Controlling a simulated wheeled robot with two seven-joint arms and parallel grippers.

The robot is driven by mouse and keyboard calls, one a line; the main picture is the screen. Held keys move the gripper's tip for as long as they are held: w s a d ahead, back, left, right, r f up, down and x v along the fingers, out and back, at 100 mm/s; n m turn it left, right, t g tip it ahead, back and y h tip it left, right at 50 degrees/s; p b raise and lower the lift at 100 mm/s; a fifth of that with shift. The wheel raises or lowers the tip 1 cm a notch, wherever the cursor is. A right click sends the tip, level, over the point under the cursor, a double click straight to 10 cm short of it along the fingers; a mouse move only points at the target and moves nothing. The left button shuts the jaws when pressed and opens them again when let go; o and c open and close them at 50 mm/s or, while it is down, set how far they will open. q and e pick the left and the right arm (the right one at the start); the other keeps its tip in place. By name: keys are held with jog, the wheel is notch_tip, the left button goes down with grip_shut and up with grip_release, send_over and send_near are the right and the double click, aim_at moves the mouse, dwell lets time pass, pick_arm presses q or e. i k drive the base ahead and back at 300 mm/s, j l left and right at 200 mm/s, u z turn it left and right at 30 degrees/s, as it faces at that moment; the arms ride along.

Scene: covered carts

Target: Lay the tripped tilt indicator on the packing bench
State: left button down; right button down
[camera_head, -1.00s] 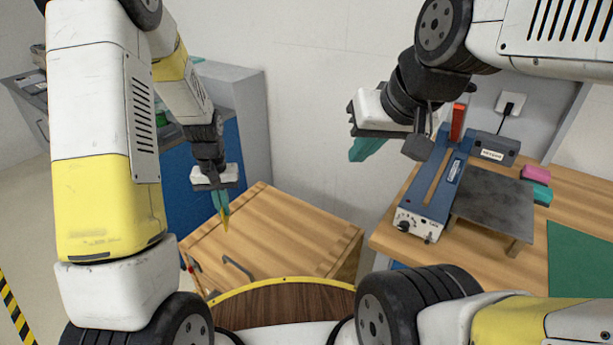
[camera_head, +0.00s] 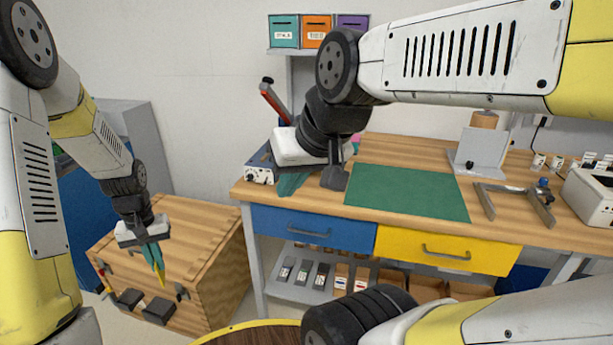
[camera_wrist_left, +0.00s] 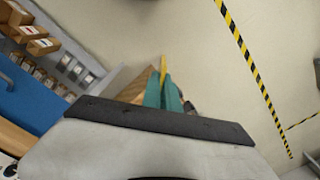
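My left gripper (camera_head: 153,258) is at the lower left in the head view, pointing down in front of a wooden crate. Its teal fingers are closed on a small, thin yellow piece (camera_head: 160,274), probably the tilt indicator. The piece also shows between the fingertips in the left wrist view (camera_wrist_left: 163,70); its face cannot be read. The packing bench (camera_head: 390,153) has a wooden top, a green mat (camera_head: 405,191) and blue and yellow drawers, to the right of the left gripper. My right gripper (camera_head: 291,184) is over the bench's left end; its fingers overlap, so its opening is unclear.
The wooden crate (camera_head: 205,235) stands left of the bench. A blue sealing device (camera_head: 259,166) is at the bench's left end, partly behind my right arm. A metal frame (camera_head: 515,200) and white machine (camera_head: 592,196) stand right of the mat. The mat looks clear.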

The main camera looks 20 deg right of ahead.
aim_at(382, 185)
jog(key=l+z, duration=0.15)
jog(key=z, duration=1.45)
